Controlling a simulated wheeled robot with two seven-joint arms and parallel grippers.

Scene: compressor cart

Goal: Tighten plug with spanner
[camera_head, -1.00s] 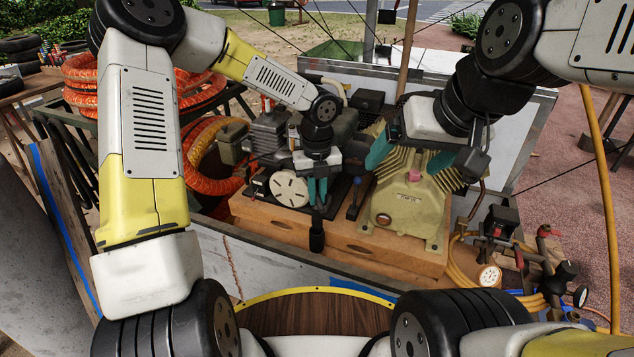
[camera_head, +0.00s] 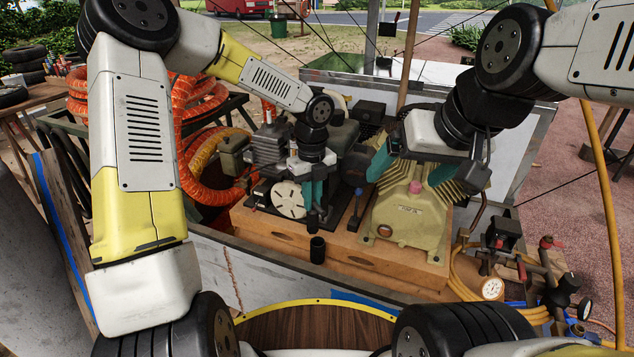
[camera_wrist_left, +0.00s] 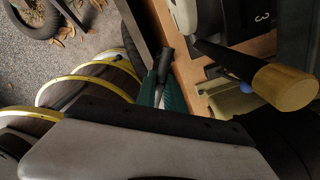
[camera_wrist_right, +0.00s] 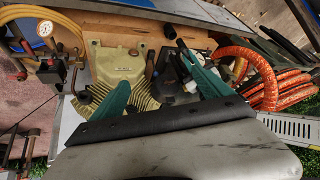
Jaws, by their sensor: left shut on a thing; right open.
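My left gripper (camera_head: 314,200) is shut on a dark tool with a black, tube-like grip (camera_head: 316,247), apparently the spanner; its grip end points towards me in front of the wooden base. In the left wrist view the black grip (camera_wrist_left: 163,62) shows between the teal fingers. The tool's head is hidden. The cream compressor (camera_head: 408,215) has a pink plug (camera_head: 415,187) on top and a small round brown fitting (camera_head: 383,230) low on its front. I cannot tell which is the task's plug. My right gripper (camera_head: 411,166) is open and empty above the compressor, its fingers spread apart.
The wooden base (camera_head: 350,268) carries the compressor and a motor with a slotted white disc (camera_head: 288,199). Orange hose coils (camera_head: 205,170) lie at left. A pressure gauge (camera_head: 492,288) and valves stand at right. A brown pole (camera_head: 406,50) rises behind.

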